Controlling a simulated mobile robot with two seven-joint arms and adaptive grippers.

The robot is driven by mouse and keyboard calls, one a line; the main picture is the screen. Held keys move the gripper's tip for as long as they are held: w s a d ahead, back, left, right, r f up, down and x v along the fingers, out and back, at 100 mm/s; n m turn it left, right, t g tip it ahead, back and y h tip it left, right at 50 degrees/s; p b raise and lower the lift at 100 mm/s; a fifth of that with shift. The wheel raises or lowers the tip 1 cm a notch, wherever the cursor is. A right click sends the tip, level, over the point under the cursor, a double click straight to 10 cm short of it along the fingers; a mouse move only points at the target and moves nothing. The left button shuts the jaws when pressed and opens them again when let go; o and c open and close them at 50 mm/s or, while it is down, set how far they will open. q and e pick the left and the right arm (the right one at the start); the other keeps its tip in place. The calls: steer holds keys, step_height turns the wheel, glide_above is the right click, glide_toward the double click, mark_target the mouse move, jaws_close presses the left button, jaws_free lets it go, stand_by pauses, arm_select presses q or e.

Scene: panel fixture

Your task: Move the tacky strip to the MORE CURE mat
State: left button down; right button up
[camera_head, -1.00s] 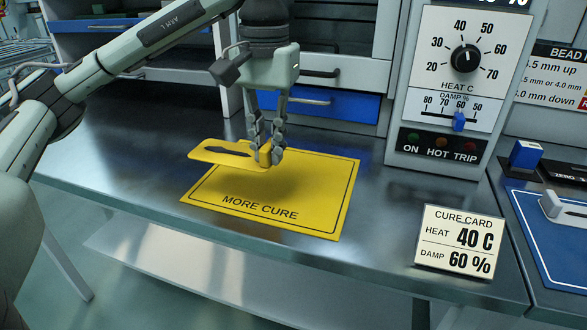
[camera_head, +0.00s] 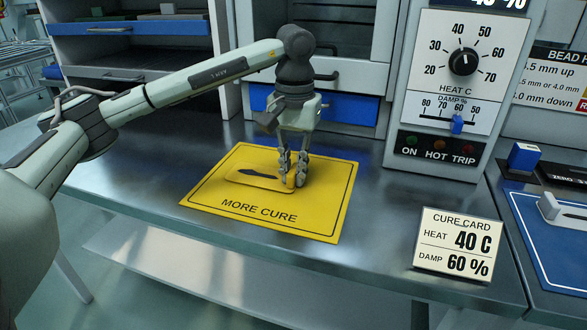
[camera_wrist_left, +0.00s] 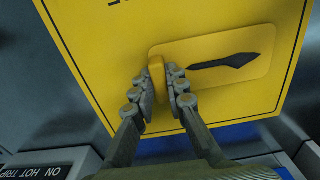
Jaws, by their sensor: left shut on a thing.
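The tacky strip is a yellow plate with a dark streak (camera_head: 258,175) and a raised yellow tab at one end. It is over the MORE CURE mat (camera_head: 225,190), inside the mat's black border, lying flat on it or very close above; I cannot tell which. My left gripper (camera_head: 293,180) is shut on the tab at the strip's right end. In the left wrist view the fingers (camera_wrist_left: 163,88) pinch the tab (camera_wrist_left: 157,75), and the strip (camera_wrist_left: 230,65) extends to the right over the mat (camera_wrist_left: 90,50). My right gripper is not in view.
The control panel (camera_head: 455,90) with a knob and slider stands at the right. A cure card (camera_head: 458,243) reading 40 C and 60 % stands in front of it. A blue mat (camera_head: 555,240) lies at the far right. The bench (camera_head: 130,180) left of the yellow mat is clear.

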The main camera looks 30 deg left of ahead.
arm_select(q)
steer(key=shift+f, duration=0.15)
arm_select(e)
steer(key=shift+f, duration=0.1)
arm_select(q)
steer(key=c, duration=1.8)
jaws_free()
steer(key=shift+o, duration=1.3)
steer(key=shift+r, duration=0.4)
step_height(320, 180, up, 7)
steer(key=shift+r, duration=0.1)
step_height(320, 180, up, 4)
steer(key=shift+d+r+p, duration=0.1)
steer(key=shift+r+p, duration=0.05)
steer(key=shift+p, duration=0.45)
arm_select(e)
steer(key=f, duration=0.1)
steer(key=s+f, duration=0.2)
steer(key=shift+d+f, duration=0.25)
